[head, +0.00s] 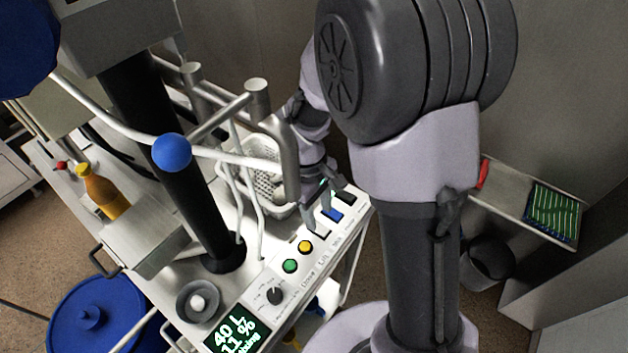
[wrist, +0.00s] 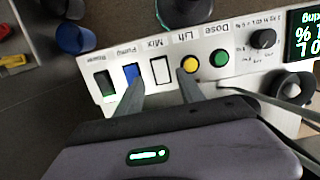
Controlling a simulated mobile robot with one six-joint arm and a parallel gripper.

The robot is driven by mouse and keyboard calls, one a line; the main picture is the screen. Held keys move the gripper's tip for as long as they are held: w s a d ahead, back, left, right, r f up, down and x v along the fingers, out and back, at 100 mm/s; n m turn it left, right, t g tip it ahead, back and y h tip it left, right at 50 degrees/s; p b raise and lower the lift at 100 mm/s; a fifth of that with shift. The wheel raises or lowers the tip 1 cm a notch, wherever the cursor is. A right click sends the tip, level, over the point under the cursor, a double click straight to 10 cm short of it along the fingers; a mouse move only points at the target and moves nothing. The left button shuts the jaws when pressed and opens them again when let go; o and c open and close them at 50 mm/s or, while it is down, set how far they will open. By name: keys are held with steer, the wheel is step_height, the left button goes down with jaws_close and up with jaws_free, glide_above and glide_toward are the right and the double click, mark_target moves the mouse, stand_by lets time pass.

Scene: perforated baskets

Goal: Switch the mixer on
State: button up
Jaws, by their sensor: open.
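The control panel (head: 283,280) shows in both views. In the wrist view, a white rocker switch (wrist: 160,70) lies by the label "Mix", between a blue rocker (wrist: 130,73) and a yellow button (wrist: 190,65). My gripper (wrist: 161,80) is open and empty, its fingertips apart on either side of the white switch. The left fingertip is close to the blue rocker, the right one just below the yellow button; I cannot tell whether either touches the panel. In the head view my gripper (head: 321,208) hangs over the switches, and a finger partly hides the white switch.
A black rocker (wrist: 105,83), a green button (wrist: 219,57), a dark knob (wrist: 264,38) and a display (head: 236,334) with green text share the panel. A white perforated basket (head: 262,157) and metal pipes stand close behind. A blue-balled lever (head: 172,152) rises at left.

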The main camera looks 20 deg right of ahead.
step_height(320, 180, up, 13)
steer(key=w+a+p, duration=0.1)
steer(key=p, duration=0.2)
steer(key=shift+w+f, duration=0.2)
steer(key=shift+w, duration=0.05)
